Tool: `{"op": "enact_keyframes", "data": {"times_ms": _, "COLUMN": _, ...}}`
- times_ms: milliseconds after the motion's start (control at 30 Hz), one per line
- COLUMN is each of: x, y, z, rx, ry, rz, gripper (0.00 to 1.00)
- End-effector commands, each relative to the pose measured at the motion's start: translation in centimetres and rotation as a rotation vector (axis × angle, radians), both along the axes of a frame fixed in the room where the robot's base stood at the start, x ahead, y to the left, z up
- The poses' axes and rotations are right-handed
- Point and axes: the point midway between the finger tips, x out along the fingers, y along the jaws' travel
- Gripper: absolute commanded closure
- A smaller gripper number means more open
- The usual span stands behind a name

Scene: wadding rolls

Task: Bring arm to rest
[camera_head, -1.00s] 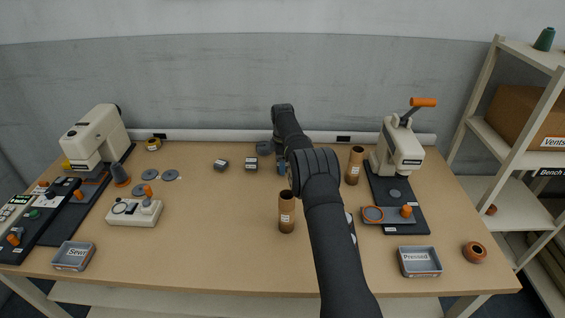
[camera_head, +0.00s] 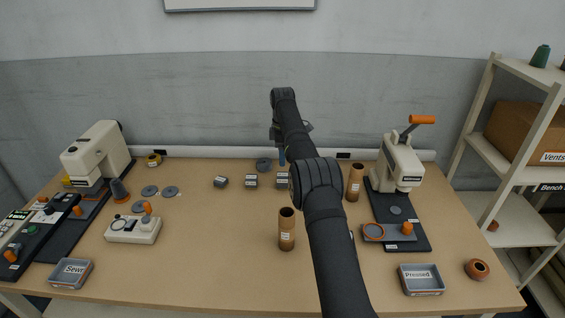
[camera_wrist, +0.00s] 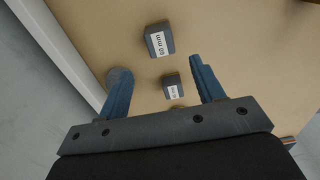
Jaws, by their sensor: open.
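My dark arm reaches from the front edge of the table toward its back. My gripper (camera_wrist: 162,92) is open, with two blue fingers and nothing between them. In the head view the gripper (camera_head: 281,150) is mostly hidden behind the arm, above the table's back part. In the wrist view a small grey block labelled 60 mm (camera_wrist: 159,40) lies beyond the fingertips. A second small labelled grey block (camera_wrist: 173,87) shows between the fingers, lower down on the table. A round grey piece (camera_wrist: 119,76) is partly hidden behind the left finger.
Brown tubes (camera_head: 286,230) and (camera_head: 355,183) stand near the arm. A lever press (camera_head: 398,163) is at right, a cream machine (camera_head: 95,153) at left. Trays labelled Sewn (camera_head: 72,274) and Pressed (camera_head: 421,280) sit at the front. A shelf (camera_head: 515,150) stands right.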

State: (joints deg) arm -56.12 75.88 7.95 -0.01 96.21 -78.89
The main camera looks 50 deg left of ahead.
Motion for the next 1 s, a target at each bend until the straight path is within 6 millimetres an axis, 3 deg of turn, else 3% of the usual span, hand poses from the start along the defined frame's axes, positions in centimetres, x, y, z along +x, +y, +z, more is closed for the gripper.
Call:
{"op": "enact_keyframes", "data": {"times_ms": 367, "x": 0.0, "y": 0.0, "z": 0.3, "rx": 0.001, "ry": -0.001, "rz": 0.000, "gripper": 0.39}}
{"op": "enact_keyframes", "data": {"times_ms": 533, "x": 0.0, "y": 0.0, "z": -0.7, "rx": -0.001, "ry": 0.001, "rz": 0.000, "gripper": 0.39}}
{"op": "enact_keyframes", "data": {"times_ms": 1000, "x": 0.0, "y": -0.1, "z": -9.5, "rx": -0.003, "ry": 0.001, "rz": 0.000, "gripper": 0.39}}
